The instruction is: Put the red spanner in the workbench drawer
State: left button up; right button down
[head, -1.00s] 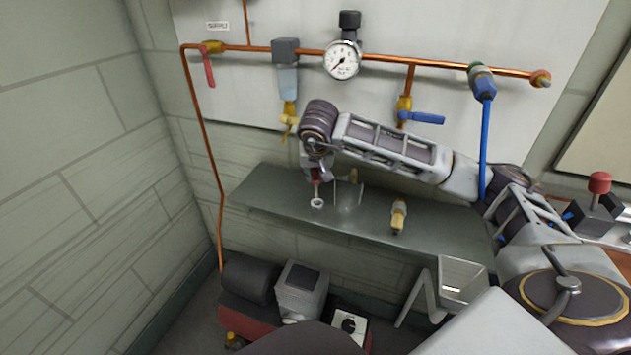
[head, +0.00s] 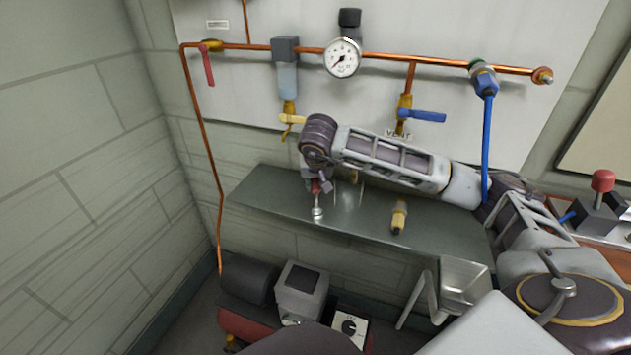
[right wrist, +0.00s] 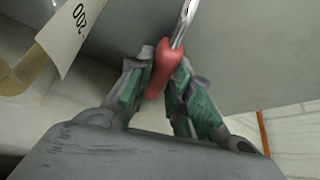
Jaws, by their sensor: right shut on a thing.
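The red spanner (head: 317,208) is in my right gripper (head: 316,187), over the left part of the grey shelf in the head view. Its metal end hangs down close to the shelf surface; I cannot tell whether it touches. In the right wrist view the spanner's red handle (right wrist: 163,70) sits between the green-padded fingers, and its bright shaft runs up out of the picture. My left gripper is not in view. I cannot make out a workbench drawer in these views.
The grey shelf (head: 270,198) also holds a yellow-tipped fitting (head: 399,217). Above it run a copper pipe (head: 440,63), a gauge (head: 342,58), a blue valve lever (head: 422,115) and a blue hose (head: 487,150). A compressor-like machine (head: 248,280) stands below.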

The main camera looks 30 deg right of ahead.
aim_at(317, 199)
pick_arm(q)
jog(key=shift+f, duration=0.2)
pick_arm(e)
jog(key=shift+f, duration=0.1)
jog(key=c, duration=1.7)
grip_release()
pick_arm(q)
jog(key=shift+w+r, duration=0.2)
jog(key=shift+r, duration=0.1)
pick_arm(e)
jog(key=o, duration=0.4)
jog(key=shift+s+a+r, duration=0.1)
jog(key=shift+s+r, duration=0.05)
jog(key=shift+r, duration=0.45)
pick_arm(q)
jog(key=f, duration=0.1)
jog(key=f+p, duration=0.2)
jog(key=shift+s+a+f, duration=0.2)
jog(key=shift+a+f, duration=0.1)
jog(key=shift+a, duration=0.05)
pick_arm(e)
jog(key=v, duration=1.1)
